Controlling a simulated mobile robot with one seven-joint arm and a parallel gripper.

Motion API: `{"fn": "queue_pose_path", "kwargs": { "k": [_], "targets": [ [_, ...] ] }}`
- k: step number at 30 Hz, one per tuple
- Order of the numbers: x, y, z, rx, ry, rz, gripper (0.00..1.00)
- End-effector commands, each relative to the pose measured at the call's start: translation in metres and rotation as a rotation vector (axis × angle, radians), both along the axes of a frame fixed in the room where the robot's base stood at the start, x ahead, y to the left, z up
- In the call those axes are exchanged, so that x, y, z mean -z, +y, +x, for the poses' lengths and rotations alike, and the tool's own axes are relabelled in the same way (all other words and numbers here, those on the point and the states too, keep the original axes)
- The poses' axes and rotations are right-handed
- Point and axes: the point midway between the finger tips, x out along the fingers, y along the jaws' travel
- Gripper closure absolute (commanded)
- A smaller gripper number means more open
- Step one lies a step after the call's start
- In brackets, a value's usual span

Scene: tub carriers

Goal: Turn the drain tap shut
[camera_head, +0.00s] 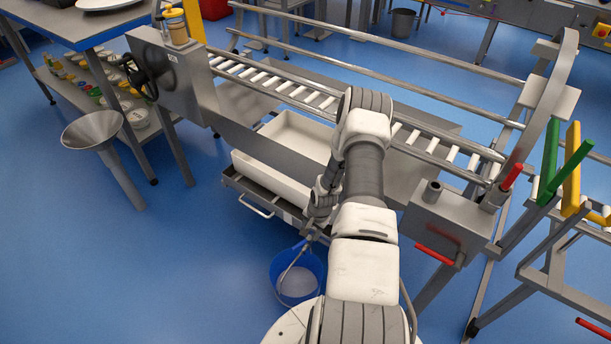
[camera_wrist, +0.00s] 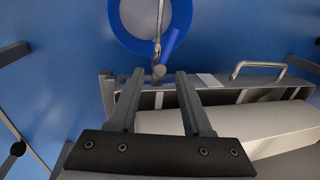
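A blue bucket (camera_head: 297,283) stands on the floor below the tray cart; it also shows at the top of the wrist view (camera_wrist: 127,30). A grey rod or spout (camera_wrist: 160,22) reaches over the bucket and ends in a small round grey fitting (camera_wrist: 159,71), which looks like the drain tap. My gripper (camera_wrist: 159,73) is open, its two fingers apart, with the fitting showing between the fingertips. I cannot tell whether the fingers are level with it or short of it. In the head view my gripper (camera_head: 313,228) is small and partly hidden by my arm.
A shelf under the roller conveyor (camera_head: 275,85) carries white tubs (camera_head: 270,182). A bar handle (camera_head: 250,205) sticks out at its front, close to my gripper. Red levers (camera_head: 435,255) are at the right. A funnel stand (camera_head: 92,130) is at the left. Floor at the left front is clear.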

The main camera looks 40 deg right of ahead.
Motion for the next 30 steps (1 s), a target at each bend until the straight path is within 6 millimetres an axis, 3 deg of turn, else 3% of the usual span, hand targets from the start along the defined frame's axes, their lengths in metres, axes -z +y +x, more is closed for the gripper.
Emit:
{"fn": "queue_pose_path", "kwargs": {
  "k": [1,15,30],
  "targets": [
    [-0.015,-0.001,-0.002,0.002,-0.001,0.0,0.51],
    [-0.106,-0.007,-0.019,0.002,-0.001,-0.001,0.51],
    [-0.202,-0.004,0.01,-0.14,-0.007,-0.09,0.51]
  ]
}}
